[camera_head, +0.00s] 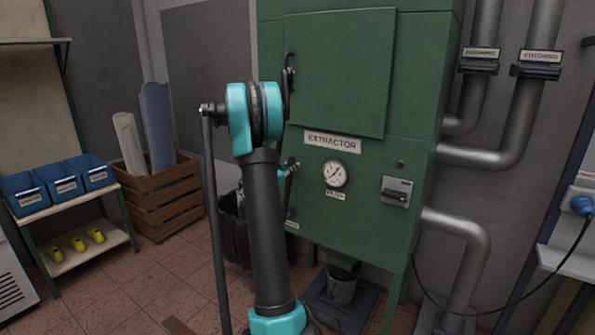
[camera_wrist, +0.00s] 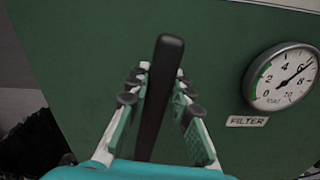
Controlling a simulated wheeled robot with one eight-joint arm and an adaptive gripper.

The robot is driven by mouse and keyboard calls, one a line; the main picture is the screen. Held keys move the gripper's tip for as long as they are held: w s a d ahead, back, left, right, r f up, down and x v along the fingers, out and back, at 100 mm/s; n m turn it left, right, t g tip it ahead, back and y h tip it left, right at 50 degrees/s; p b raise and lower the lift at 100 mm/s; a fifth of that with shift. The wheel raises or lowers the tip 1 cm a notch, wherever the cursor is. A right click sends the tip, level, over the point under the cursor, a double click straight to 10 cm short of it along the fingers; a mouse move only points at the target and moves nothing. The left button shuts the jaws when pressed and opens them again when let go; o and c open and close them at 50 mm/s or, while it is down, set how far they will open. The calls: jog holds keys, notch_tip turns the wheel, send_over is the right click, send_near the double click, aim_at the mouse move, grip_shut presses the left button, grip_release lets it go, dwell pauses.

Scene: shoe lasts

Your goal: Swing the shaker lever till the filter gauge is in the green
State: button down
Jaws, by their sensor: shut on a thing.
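The shaker lever (camera_wrist: 156,110) shows in the wrist view as a dark rounded bar, standing nearly upright in the picture against the green extractor. My gripper (camera_wrist: 161,72) is shut on the lever, with a finger on each side of it and the lever's end beyond the fingertips. The filter gauge (camera_wrist: 284,78) is right of the gripper; its green band lies on the low, left side, and its needle points up right, near 6 to 8, outside the green. In the head view the gauge (camera_head: 335,174) is on the extractor's front, and my arm largely hides the gripper and lever.
The green extractor cabinet (camera_head: 345,75) fills the middle, with a switch (camera_head: 396,191) right of the gauge and grey pipes (camera_head: 478,240) at the right. A wooden crate (camera_head: 165,205) with rolls and a shelf with blue bins (camera_head: 62,180) stand left. Tiled floor lies open at front left.

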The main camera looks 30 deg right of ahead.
jog(key=w+a+n, duration=0.2)
jog(key=w+n, duration=0.1)
jog(key=w, duration=0.3)
jog(key=w+a+f+n, duration=0.1)
jog(key=w+a+n, duration=0.1)
jog(key=w, duration=0.4)
jog(key=shift+a+n, duration=0.4)
jog(key=shift+a, duration=0.1)
jog(key=c, duration=1.5)
grip_release()
jog(key=shift+w+a+f, duration=0.1)
jog(key=shift+w, duration=0.05)
jog(key=shift+o, duration=0.9)
jog(key=v, duration=1.2)
